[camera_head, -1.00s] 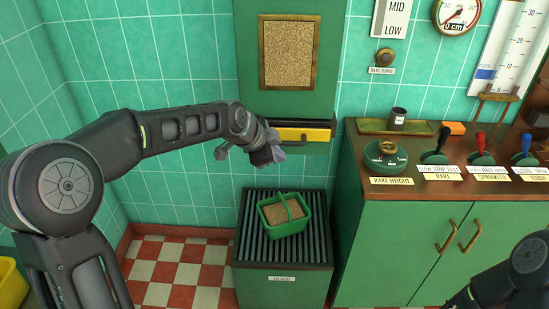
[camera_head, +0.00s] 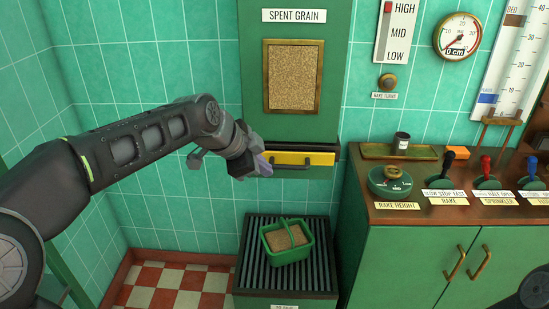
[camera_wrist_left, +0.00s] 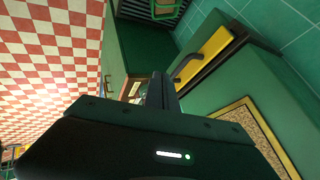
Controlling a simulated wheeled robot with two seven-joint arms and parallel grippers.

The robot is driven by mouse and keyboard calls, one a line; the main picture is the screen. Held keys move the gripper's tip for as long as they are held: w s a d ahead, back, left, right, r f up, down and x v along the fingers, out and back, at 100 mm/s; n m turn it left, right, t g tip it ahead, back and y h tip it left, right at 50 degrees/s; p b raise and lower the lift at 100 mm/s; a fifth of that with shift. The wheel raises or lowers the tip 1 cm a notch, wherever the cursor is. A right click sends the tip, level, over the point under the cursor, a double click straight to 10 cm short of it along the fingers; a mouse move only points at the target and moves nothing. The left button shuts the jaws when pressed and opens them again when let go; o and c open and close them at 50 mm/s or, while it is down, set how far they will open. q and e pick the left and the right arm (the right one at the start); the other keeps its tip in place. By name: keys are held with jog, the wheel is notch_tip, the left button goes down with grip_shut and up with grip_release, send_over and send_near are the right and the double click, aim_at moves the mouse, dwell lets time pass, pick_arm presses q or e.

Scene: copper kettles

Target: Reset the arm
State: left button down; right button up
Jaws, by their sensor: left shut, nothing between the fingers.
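My left gripper (camera_head: 262,165) is in the middle of the head view, just in front of the left end of a yellow drawer-like panel with a dark handle (camera_head: 318,159). It is shut and holds nothing. I cannot tell whether it touches the panel. In the left wrist view the dark gripper (camera_wrist_left: 164,92) points up, with the yellow panel (camera_wrist_left: 205,55) to its right. Of my right arm only a dark part shows at the bottom right corner of the head view; its gripper is not in view.
A green basket of grain (camera_head: 287,241) sits on a slatted green stand (camera_head: 254,255) below the gripper. A green cabinet (camera_head: 400,262) with a rake height dial (camera_head: 390,180) and several levers stands at the right. The checkered floor (camera_head: 170,285) is clear at lower left.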

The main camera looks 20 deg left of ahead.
pick_arm(q)
jog(key=s+d+f+n, duration=0.1)
jog(key=d+f+n, duration=0.35)
jog(key=f, duration=0.85)
jog(key=d+f+n, duration=0.2)
jog(key=f+n, duration=0.6)
jog(key=f, duration=0.5)
jog(key=s+d+f+n+g, duration=0.1)
jog(key=s+d+f+g, duration=0.2)
jog(key=s+f, duration=0.8)
jog(key=s+d+f+n+g+h, duration=0.1)
jog(key=s+d+f+n+g, duration=0.1)
jog(key=s+f, duration=0.9)
jog(key=s+d+g, duration=0.1)
jog(key=s+d, duration=0.1)
jog(key=s, duration=0.5)
jog(key=shift+d+g, duration=0.3)
jog(key=shift+g, duration=0.1)
